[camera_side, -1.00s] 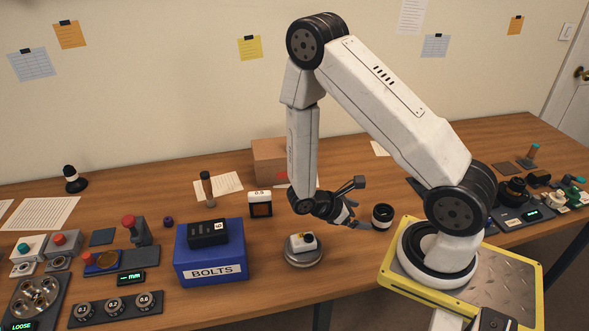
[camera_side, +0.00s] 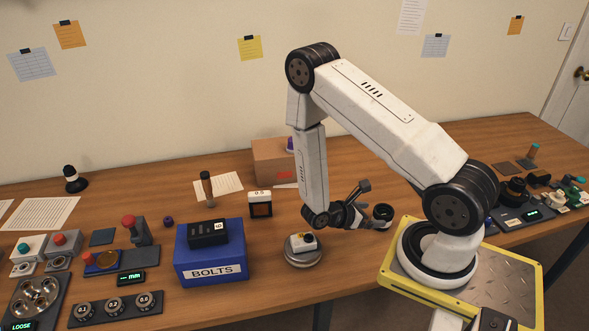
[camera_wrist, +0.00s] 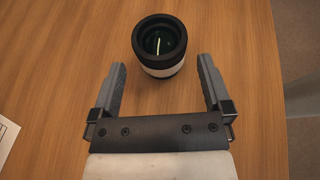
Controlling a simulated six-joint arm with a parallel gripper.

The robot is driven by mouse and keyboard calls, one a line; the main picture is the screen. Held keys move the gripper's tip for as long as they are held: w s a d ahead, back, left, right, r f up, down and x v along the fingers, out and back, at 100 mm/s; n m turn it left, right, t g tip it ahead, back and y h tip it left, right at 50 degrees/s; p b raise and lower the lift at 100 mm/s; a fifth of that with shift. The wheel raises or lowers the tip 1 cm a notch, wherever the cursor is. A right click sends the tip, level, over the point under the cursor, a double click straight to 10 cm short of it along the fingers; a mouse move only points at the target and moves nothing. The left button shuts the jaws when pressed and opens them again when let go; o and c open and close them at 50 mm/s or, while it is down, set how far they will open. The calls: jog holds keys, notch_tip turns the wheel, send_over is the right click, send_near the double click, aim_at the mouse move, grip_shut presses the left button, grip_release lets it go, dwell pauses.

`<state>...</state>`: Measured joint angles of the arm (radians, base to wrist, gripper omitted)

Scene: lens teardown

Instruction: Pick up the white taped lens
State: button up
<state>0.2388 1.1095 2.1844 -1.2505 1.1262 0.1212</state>
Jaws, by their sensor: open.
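The white taped lens (camera_wrist: 160,42) stands upright on the wooden table, a black barrel with a dark glass front and a white band low around it. In the side view the lens (camera_side: 383,211) is partly covered at its lower part by my gripper (camera_side: 373,224). In the wrist view my gripper (camera_wrist: 161,66) is open, its two grey fingers pointing at the lens. The lens lies just ahead of the palm, its near side about level with the fingertips, with gaps on both sides. I cannot tell the exact height of the fingers.
A blue BOLTS box (camera_side: 211,265) and a round metal stand (camera_side: 303,257) with a small white-and-black item are to the left. A cardboard box (camera_side: 275,165) stands behind my arm. The yellow-edged base plate (camera_side: 400,278) is in front. The table near the lens is clear.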

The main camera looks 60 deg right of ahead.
aim_at(384, 213)
jog(key=shift+s+d, duration=0.1)
jog(key=shift+d, duration=0.05)
jog(key=shift+x, duration=2.55)
jog(key=shift+c, duration=0.2)
jog(key=c, duration=1.2)
jog(key=shift+r, duration=0.1)
jog(key=shift+r, duration=4.9)
